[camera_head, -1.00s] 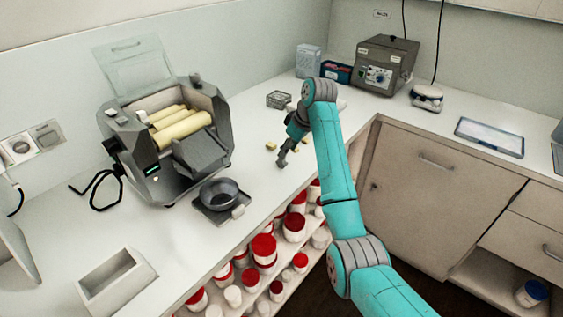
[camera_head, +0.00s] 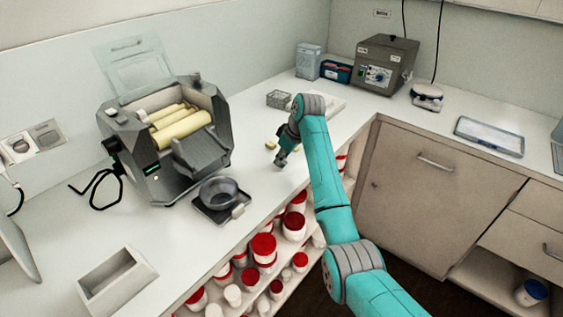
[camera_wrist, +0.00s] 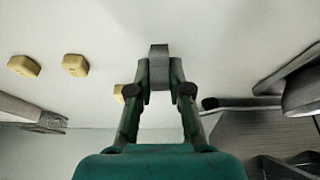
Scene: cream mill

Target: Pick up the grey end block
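The grey end block (camera_wrist: 159,68) is a small grey piece between my fingertips in the wrist view. My gripper (camera_head: 281,160) is low over the counter, right of the mill, in the head view. In the wrist view, my gripper (camera_wrist: 160,72) has both fingers drawn in against the sides of the block. The far end of the block sticks out past the fingertips. In the head view the block is small and partly hidden by my gripper; whether it still touches the counter cannot be told.
Small yellow blocks (camera_wrist: 75,65) lie near my gripper, one partly behind a finger. The mill (camera_head: 165,140) with cream rollers stands left, a dark bowl (camera_head: 219,191) before it. The counter's front edge is close.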

